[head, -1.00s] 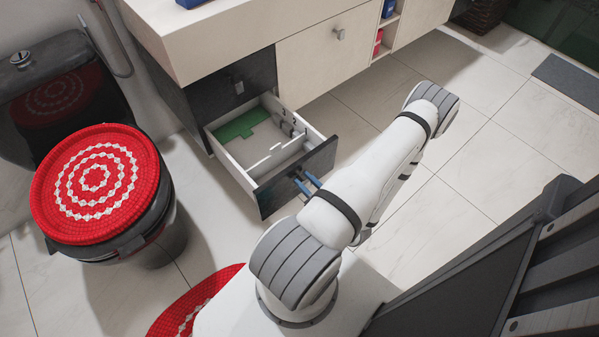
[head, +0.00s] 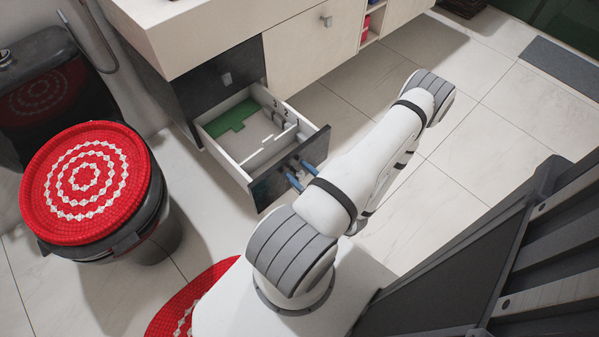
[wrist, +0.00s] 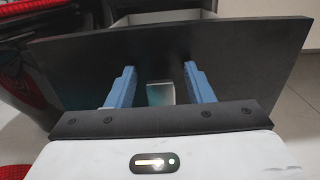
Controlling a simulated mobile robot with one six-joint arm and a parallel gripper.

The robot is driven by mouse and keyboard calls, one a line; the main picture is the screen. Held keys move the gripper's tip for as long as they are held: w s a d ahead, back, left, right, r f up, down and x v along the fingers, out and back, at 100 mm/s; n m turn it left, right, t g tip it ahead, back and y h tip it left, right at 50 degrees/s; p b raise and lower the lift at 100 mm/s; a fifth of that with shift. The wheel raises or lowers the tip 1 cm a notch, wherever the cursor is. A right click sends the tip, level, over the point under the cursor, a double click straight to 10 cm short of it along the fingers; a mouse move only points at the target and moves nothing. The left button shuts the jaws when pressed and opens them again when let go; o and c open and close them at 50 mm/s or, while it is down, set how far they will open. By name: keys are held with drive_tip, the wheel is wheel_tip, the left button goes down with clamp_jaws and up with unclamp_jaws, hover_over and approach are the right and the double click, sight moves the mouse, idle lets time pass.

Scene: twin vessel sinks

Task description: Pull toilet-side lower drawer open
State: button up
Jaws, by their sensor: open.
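The lower drawer (head: 228,158) beside the toilet stands pulled out from the vanity, with its white inside and a green patch at the back showing. Its dark front panel (head: 318,145) faces my arm. My gripper (head: 302,176) is at this front, with its blue fingers open. In the wrist view, the two blue fingers (wrist: 158,88) stand apart on either side of the small metal handle (wrist: 160,94). The handle lies between them with a gap on each side. I cannot tell how deep the fingertips reach past the handle.
The toilet (head: 150,215) with a red and white lid cover (head: 85,178) stands left of the drawer. A closed dark upper drawer (head: 215,82) sits above it. A red mat (head: 195,300) lies at the lower front. Tiled floor (head: 450,190) is clear on the right.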

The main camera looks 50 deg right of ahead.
drive_tip(key=shift+s, duration=0.1)
drive_tip(key=shift+s, duration=0.3)
drive_tip(key=s+a+p, duration=0.1)
drive_tip(key=s+p, duration=0.1)
drive_tip(key=s, duration=0.5)
idle(0.5)
drive_tip(key=w+a+r+n+g+y+p, duration=0.3)
drive_tip(key=w+r+n+g+y+p, duration=0.15)
drive_tip(key=r+n, duration=0.4)
drive_tip(key=w+a+r+n+g+y+p, duration=0.35)
drive_tip(key=r+n+g+y, duration=0.2)
drive_tip(key=r, duration=0.65)
drive_tip(key=w+a+r+n+g+y+p, duration=0.4)
drive_tip(key=r+n, duration=0.3)
drive_tip(key=r, duration=0.4)
drive_tip(key=a+r+n+h+p, duration=0.4)
drive_tip(key=r+n+p, duration=0.1)
drive_tip(key=r, duration=0.6)
drive_tip(key=a+r+n+h+p, duration=0.4)
drive_tip(key=a+r+n+p, duration=0.1)
drive_tip(key=r, duration=0.6)
drive_tip(key=a+r+n+g+h+p, duration=0.1)
drive_tip(key=a+r+n+h+p, duration=0.2)
drive_tip(key=r, duration=0.8)
drive_tip(key=w+a+n+p, duration=0.1)
drive_tip(key=a+n+p, duration=0.1)
drive_tip(key=n+p, duration=0.1)
drive_tip(key=shift+r+n+h, duration=0.15)
drive_tip(key=shift+n+h, duration=0.15)
drive_tip(key=shift+h, duration=0.1)
